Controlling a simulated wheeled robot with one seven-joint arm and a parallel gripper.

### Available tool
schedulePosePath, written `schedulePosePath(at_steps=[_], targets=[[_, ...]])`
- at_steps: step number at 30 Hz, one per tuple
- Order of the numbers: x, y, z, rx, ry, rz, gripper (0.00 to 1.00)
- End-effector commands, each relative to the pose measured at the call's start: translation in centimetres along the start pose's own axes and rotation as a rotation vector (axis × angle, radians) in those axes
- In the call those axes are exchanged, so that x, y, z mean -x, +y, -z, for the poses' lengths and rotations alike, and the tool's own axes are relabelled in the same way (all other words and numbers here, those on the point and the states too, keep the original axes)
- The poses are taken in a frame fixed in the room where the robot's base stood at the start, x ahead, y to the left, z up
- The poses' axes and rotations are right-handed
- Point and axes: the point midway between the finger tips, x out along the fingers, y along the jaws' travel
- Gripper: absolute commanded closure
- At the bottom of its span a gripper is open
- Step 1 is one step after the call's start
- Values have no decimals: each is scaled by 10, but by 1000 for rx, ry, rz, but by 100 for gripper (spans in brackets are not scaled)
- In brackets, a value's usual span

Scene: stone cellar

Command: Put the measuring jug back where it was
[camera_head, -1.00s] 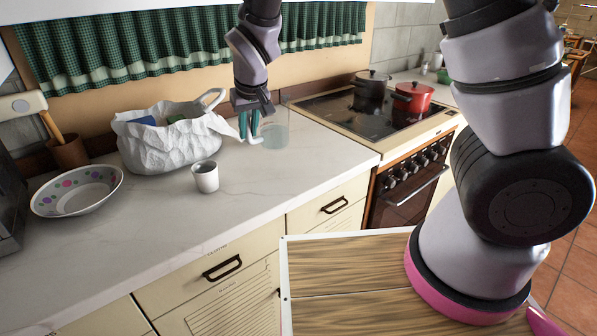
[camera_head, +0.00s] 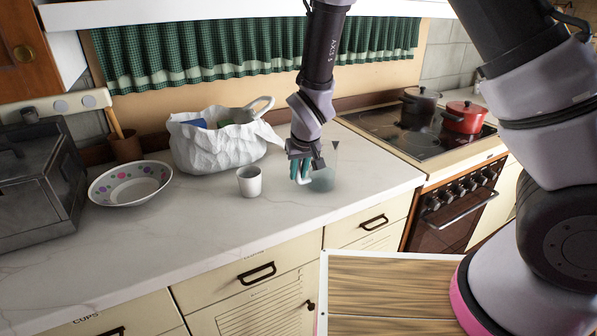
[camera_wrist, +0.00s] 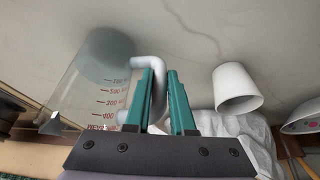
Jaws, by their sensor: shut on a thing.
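The measuring jug (camera_head: 322,181) is a clear, bluish vessel with a white handle, over the counter right of the white cup. My gripper (camera_head: 299,170) is shut on its handle. In the wrist view the jug (camera_wrist: 92,85) shows red graduation marks on the left, and its white handle passes between the teal fingers of my gripper (camera_wrist: 166,95). The jug looks upright in the head view. I cannot tell whether its base touches the counter.
A white cup (camera_head: 250,182) stands just left of the jug. Behind it is a crumpled white bag (camera_head: 215,148); a dotted bowl (camera_head: 130,184) is further left. The front counter (camera_head: 215,225) is clear.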

Motion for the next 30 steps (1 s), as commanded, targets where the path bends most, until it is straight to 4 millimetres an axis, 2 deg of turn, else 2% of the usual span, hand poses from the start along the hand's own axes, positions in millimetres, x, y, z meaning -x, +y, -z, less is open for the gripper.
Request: schedulePosePath(at_steps=[3, 4, 5, 6, 15, 19, 23, 30], targets=[[-3, 0, -1, 0, 0, 0, 100], [-2, 0, -1, 0, 0, 0, 66], [-2, 0, -1, 0, 0, 0, 55], [-2, 0, -1, 0, 0, 0, 48], [-2, 0, -1, 0, 0, 0, 48], [8, -1, 1, 1, 1, 1, 48], [31, -1, 1, 1, 3, 3, 48], [84, -2, 1, 3, 4, 4, 48]])
